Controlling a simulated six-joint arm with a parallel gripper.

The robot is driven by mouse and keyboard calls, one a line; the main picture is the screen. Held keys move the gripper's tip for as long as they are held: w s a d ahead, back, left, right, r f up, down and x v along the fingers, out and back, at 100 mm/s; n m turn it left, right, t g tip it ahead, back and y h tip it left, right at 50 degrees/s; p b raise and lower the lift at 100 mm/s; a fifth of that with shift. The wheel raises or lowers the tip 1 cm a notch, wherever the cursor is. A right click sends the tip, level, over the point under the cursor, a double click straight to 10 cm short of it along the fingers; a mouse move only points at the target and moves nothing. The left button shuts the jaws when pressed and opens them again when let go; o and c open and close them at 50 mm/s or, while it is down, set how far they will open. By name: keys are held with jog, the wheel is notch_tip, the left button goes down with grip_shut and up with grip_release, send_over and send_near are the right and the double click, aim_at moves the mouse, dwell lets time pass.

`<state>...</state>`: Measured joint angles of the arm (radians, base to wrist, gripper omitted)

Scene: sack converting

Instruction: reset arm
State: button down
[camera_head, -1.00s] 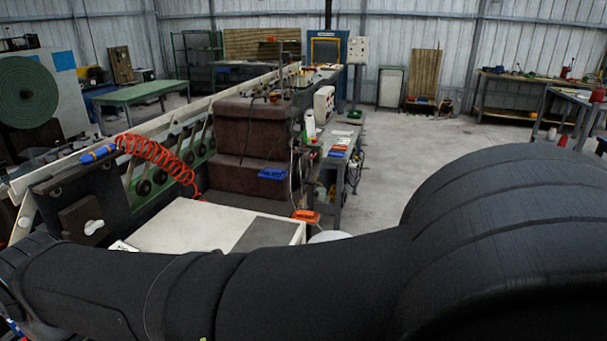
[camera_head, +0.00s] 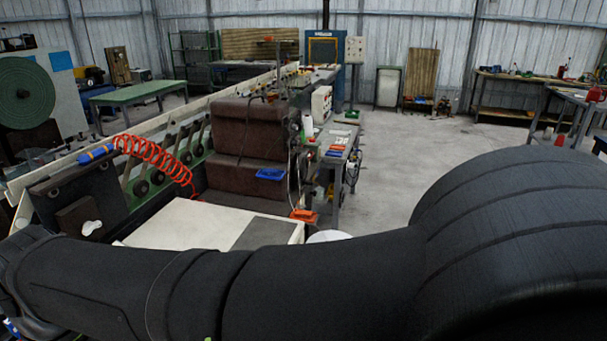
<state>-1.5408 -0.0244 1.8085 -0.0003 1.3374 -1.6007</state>
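My black arm crosses the whole lower part of the head view, from the left edge to the large rounded joint at the right. My gripper is not visible; the far end of the arm runs toward the lower left edge. Nothing shows of what the gripper does or holds. The white and grey table top (camera_head: 185,224) lies just behind my arm, partly hidden by it.
Beyond the table top stand brown padded blocks (camera_head: 238,150) with a blue tray (camera_head: 270,174). A coiled red hose (camera_head: 155,160) hangs at the left. An orange item (camera_head: 303,215) and a white bucket (camera_head: 328,237) sit near my arm. Open concrete floor (camera_head: 400,160) lies to the right.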

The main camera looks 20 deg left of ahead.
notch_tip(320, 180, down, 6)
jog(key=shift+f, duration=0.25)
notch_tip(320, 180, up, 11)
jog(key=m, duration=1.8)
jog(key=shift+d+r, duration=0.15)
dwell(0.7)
